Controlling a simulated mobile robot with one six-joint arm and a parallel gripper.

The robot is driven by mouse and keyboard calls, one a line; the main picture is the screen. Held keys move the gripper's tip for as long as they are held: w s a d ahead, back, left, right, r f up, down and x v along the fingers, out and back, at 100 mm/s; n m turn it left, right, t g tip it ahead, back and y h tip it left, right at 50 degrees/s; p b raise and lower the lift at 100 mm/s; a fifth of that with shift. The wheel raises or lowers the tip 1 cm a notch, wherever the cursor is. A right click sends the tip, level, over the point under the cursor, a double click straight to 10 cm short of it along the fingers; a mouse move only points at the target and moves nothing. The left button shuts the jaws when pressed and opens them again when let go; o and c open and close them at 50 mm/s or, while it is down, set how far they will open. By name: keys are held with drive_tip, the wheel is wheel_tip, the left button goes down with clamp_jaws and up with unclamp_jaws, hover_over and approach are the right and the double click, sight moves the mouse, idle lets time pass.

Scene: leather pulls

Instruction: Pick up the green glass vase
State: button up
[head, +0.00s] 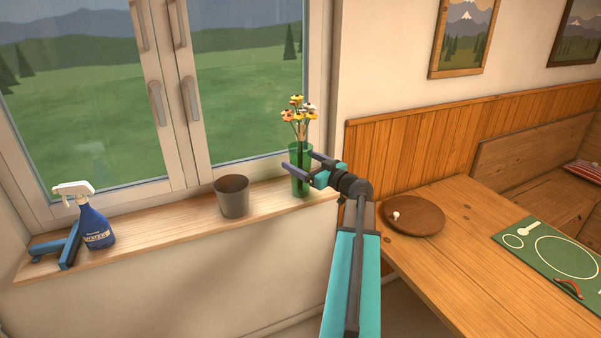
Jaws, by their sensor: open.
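The green glass vase (300,179) stands upright at the right end of the wooden window sill, with orange, yellow and pale flowers (298,117) in it. My gripper (303,161) is open at the vase. One finger shows in front of the vase's upper part and the other shows to its right, by the rim. I cannot tell whether either finger touches the glass. Part of the vase's upper body is hidden behind the near finger.
A dark grey pot (232,197) stands left of the vase on the window sill (160,222). A blue spray bottle (94,221) and a blue-and-black tool (62,247) are at the far left. The wooden table (440,262) holds a round board (420,217) and a green mat (550,250).

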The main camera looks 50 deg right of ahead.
drive_tip(key=w, duration=0.1)
drive_tip(key=w+p, duration=0.1)
drive_tip(key=w, duration=0.3)
drive_tip(key=shift+d+r+p, duration=0.15)
drive_tip(key=shift+d+p, duration=0.1)
drive_tip(key=shift+p, duration=0.1)
drive_tip(key=shift+s, duration=0.1)
drive_tip(key=c, duration=1.9)
drive_tip(key=shift+o, duration=0.2)
drive_tip(key=shift+r, duration=0.15)
